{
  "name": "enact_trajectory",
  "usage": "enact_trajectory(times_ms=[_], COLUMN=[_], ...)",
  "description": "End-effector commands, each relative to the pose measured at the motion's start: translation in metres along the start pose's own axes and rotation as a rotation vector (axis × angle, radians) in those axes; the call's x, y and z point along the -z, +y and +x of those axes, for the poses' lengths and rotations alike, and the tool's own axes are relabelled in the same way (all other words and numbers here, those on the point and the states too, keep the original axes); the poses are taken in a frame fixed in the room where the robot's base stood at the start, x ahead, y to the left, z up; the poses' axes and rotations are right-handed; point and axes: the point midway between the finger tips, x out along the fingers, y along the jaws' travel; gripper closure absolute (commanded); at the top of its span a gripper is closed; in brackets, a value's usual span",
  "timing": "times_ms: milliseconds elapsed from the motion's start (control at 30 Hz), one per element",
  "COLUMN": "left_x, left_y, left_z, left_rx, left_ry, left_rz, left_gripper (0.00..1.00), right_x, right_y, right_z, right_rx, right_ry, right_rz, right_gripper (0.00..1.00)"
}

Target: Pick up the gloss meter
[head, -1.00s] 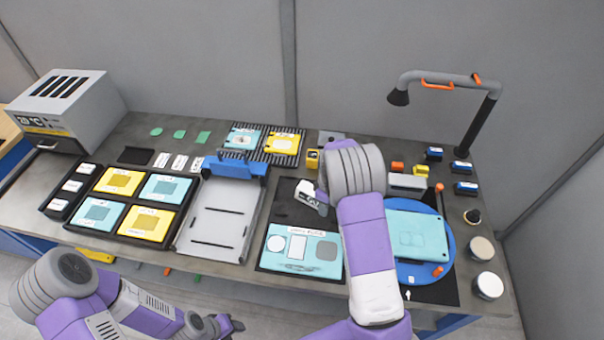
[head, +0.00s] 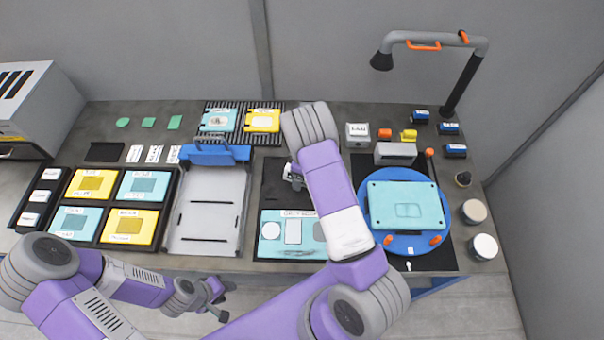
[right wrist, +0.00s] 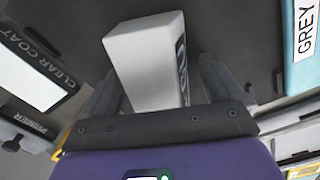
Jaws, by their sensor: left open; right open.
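My left gripper (head: 222,300) is open and empty, low in front of the bench.
A teal panel (head: 405,205) on a blue turntable (head: 380,236) is to the right. A grey tray (head: 205,215) with a blue bar is to the left. A lamp (head: 383,60) overhangs the back right.

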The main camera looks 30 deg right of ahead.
Motion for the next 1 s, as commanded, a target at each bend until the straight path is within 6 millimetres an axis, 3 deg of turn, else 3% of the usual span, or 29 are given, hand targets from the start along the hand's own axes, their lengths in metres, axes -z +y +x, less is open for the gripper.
enact_trajectory(times_ms=[167, 633, 867, 1000], left_x=[0.0, 0.0, 0.0, 0.0], left_y=[0.0, 0.0, 0.0, 0.0], left_z=[0.0, 0.0, 0.0, 0.001], left_rx=[0.0, 0.0, 0.0, 0.0], left_ry=[0.0, 0.0, 0.0, 0.0], left_rz=[0.0, 0.0, 0.0, 0.0], left_gripper=[0.57, 0.57, 0.57, 0.57], right_x=[0.0, 0.0, 0.001, 0.002], right_y=[0.0, 0.0, 0.0, 0.0], right_z=[0.0, 0.0, -0.002, -0.015], right_rx=[0.0, 0.001, 0.0, -0.001], right_ry=[0.001, 0.0, 0.001, 0.004], right_rz=[0.0, -0.001, -0.001, -0.001], right_gripper=[0.06, 0.78, 0.79, 0.79])
